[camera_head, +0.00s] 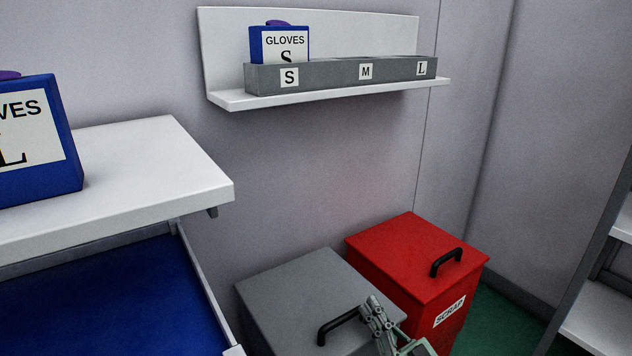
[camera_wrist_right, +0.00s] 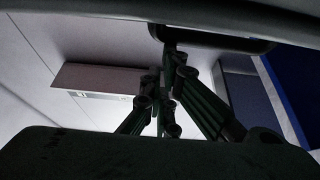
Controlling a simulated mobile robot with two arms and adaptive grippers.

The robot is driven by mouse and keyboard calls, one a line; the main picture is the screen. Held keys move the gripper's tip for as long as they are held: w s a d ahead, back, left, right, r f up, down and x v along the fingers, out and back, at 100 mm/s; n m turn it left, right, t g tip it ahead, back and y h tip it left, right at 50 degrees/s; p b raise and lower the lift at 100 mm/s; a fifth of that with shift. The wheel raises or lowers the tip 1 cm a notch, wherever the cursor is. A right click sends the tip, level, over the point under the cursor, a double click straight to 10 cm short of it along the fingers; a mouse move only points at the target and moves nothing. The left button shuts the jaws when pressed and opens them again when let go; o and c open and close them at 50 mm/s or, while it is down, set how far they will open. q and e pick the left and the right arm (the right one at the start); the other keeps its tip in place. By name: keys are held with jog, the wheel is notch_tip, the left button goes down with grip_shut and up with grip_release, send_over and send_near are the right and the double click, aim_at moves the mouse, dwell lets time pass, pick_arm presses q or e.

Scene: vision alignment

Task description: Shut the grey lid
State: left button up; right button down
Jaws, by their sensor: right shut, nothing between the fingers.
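The grey lid (camera_head: 305,285) tops a grey bin at the bottom centre of the head view. It looks roughly level, but its front and seam are out of frame, so I cannot tell if it is fully shut. Its black handle (camera_head: 340,326) stands near the front edge. My right gripper (camera_head: 371,308) is shut and empty, at the right end of the handle; contact is unclear. In the right wrist view the closed fingers (camera_wrist_right: 170,62) point up toward a dark handle (camera_wrist_right: 222,41) near the top edge. My left gripper is not in view.
A red scrap bin (camera_head: 405,262) stands close beside the grey bin on the right. A white table (camera_head: 140,165) with a blue glove box (camera_head: 60,175) is at left. A wall shelf (camera_head: 330,95) holds a grey divided tray and another glove box.

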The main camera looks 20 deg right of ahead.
jog(key=v, duration=1.2)
